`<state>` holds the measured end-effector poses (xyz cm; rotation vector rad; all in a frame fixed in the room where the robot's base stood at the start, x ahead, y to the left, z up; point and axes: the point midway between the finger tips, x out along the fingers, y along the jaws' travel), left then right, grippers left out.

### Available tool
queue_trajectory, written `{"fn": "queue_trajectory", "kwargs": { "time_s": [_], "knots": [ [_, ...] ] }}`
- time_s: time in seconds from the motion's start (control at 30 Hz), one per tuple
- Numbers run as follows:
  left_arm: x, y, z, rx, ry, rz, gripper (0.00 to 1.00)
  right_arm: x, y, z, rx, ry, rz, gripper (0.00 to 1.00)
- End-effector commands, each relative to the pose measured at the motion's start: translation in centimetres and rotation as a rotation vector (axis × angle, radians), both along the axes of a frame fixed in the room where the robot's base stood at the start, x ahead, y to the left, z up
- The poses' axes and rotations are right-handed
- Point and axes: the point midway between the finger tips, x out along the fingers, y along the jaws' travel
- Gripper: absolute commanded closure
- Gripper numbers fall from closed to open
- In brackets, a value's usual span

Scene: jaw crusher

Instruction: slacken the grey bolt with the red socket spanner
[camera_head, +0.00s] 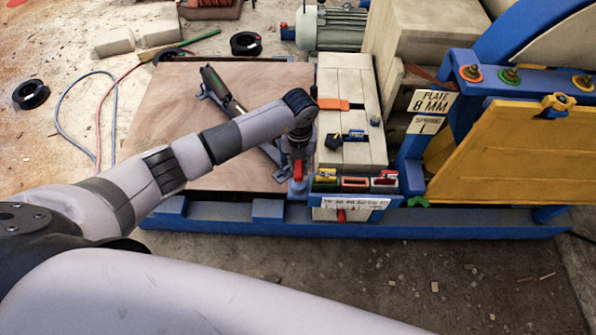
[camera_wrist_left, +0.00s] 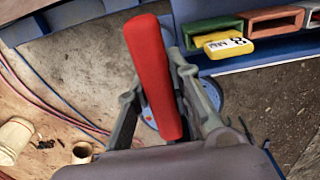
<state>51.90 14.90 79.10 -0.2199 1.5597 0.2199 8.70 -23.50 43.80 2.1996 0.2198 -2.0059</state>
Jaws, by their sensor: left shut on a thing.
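My left gripper (camera_head: 298,158) points down at the left front corner of the wooden block bench. It is shut on the red socket spanner (camera_head: 298,171). In the left wrist view the spanner's red handle (camera_wrist_left: 152,75) lies between the two fingers (camera_wrist_left: 156,85). Its socket end cannot be made out. A blue round plate (camera_wrist_left: 205,88) shows behind the fingers in that view. I cannot pick out the grey bolt in either view; the gripper and spanner may hide it. My right gripper is not in view.
Coloured blocks, among them a yellow one (camera_wrist_left: 228,43), sit in a blue rack to the right of the gripper. A blue beam (camera_head: 400,218) runs along the front. A yellow panel (camera_head: 510,150) stands at right. Brown board (camera_head: 160,110) lies left. Hoses lie on the floor.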

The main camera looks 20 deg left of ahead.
Motion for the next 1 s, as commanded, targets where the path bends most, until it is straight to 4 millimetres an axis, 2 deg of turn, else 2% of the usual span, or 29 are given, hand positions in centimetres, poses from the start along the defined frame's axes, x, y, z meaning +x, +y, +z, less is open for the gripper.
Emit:
{"fn": "queue_trajectory", "kwargs": {
  "time_s": [0.57, 1.0],
  "knots": [
    [0.1, -0.1, 0.1, -0.002, -0.002, 0.0, 1.0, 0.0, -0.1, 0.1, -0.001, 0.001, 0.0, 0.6],
    [0.1, 0.0, 1.4, -0.001, -0.002, 0.0, 1.0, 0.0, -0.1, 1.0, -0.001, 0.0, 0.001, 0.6]
  ]
}}
